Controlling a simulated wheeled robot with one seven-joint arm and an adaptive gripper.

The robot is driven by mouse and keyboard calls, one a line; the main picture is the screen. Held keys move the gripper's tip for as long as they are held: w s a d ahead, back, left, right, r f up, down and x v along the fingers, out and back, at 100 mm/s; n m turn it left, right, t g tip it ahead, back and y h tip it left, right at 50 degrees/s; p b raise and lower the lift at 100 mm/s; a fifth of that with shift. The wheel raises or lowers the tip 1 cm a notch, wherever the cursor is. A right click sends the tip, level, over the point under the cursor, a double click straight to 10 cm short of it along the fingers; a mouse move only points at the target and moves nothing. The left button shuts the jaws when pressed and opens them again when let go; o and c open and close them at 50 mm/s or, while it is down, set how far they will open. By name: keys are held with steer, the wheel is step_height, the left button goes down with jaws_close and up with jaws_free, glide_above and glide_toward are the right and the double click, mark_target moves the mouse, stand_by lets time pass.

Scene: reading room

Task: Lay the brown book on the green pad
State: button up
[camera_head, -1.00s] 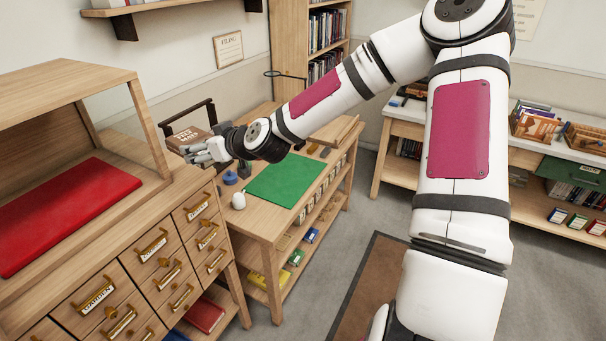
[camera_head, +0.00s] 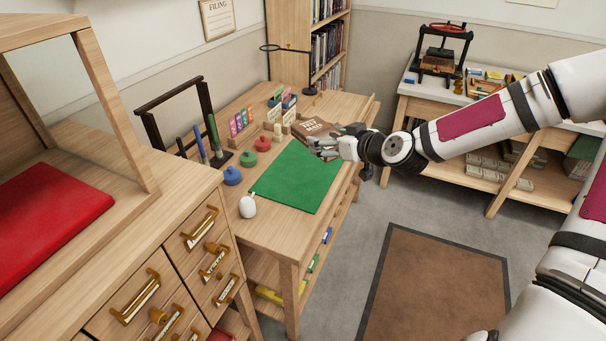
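The brown book (camera_head: 309,128) shows a pale label with dark lettering on its cover. My gripper (camera_head: 322,147) is at the book's near right side, with its fingers at the book's edge, and the book appears held between them. The book is over or just beyond the far right corner of the green pad (camera_head: 297,180). I cannot tell how high above the table it is. The green pad lies flat and bare on the wooden table. My gripper and wrist cover part of the book's right side.
Blue (camera_head: 232,176), green (camera_head: 248,158) and red (camera_head: 263,143) round items and a white pot (camera_head: 247,207) line the pad's left side. Colored cards (camera_head: 241,121) stand behind. A dark wooden frame (camera_head: 180,110) rises at the table's left. A drawer cabinet (camera_head: 150,235) stands at left.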

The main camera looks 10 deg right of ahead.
step_height(320, 180, down, 10)
steer(key=w+d+b, duration=0.1)
steer(key=b, duration=0.5)
steer(key=n+y+b, duration=0.2)
steer(key=b, duration=0.6)
glide_above(315, 179)
steer(key=shift+g, duration=0.4)
steer(key=f, duration=1)
steer(key=shift+w+f, duration=0.2)
steer(key=shift+f, duration=0.1)
steer(key=shift+f+b, duration=0.35)
steer(key=shift+f, duration=1.4)
steer(key=o, duration=1.4)
steer(key=shift+s+f, duration=0.1)
steer(key=shift+f, duration=0.05)
